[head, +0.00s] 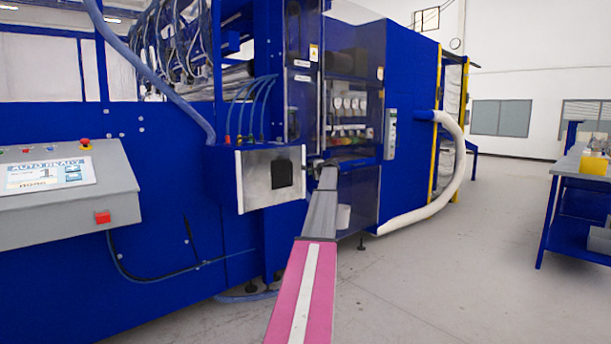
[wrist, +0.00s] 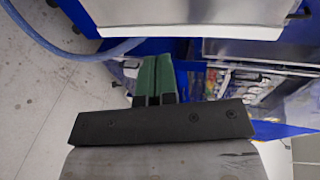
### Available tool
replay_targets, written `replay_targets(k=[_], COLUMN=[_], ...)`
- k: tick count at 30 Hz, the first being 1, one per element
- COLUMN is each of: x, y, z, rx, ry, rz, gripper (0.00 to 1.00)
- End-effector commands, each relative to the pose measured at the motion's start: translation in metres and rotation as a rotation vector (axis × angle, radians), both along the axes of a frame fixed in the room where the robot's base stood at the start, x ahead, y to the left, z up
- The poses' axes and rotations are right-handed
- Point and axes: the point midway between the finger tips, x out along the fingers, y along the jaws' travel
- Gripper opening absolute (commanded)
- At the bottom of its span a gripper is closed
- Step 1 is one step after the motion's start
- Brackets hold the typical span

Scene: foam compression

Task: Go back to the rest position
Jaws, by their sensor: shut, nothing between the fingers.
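My gripper (wrist: 155,64) shows in the wrist view as two green fingers side by side, shut with nothing between them. Behind them is a dark mounting bar. In the head view my arm stretches forward from the bottom middle towards the blue machine (head: 180,220); its far end is small and the fingers cannot be made out there. In the wrist view a metal box (wrist: 190,14) lies beyond the fingertips, apart from them. A metal-fronted box (head: 258,182) also shows in the head view, just left of my arm's far end.
A control panel (head: 60,205) with a screen and red buttons stands at the left. A white hose (head: 450,190) curves down at the machine's right end. A blue workbench (head: 578,205) stands at the far right. The grey floor between machine and bench is clear.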

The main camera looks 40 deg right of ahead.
Motion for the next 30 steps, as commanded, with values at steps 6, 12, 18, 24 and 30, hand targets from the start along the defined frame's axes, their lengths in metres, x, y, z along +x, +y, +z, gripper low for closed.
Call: replay_targets(k=[6, 12, 18, 24, 30], x=[-0.029, -0.031, -0.024, -0.005, 0.002], y=[0.0, -0.001, 0.032, 0.133, 0.245], z=[0.008, 0.009, -0.011, -0.074, -0.141], rx=[0.0, 0.0, -0.013, -0.071, -0.145], ry=[0.0, 0.001, 0.032, 0.139, 0.261], rz=[0.0, 0.001, 0.033, 0.141, 0.275], gripper=[0.0, 0.0, 0.0, 0.0, 0.0])
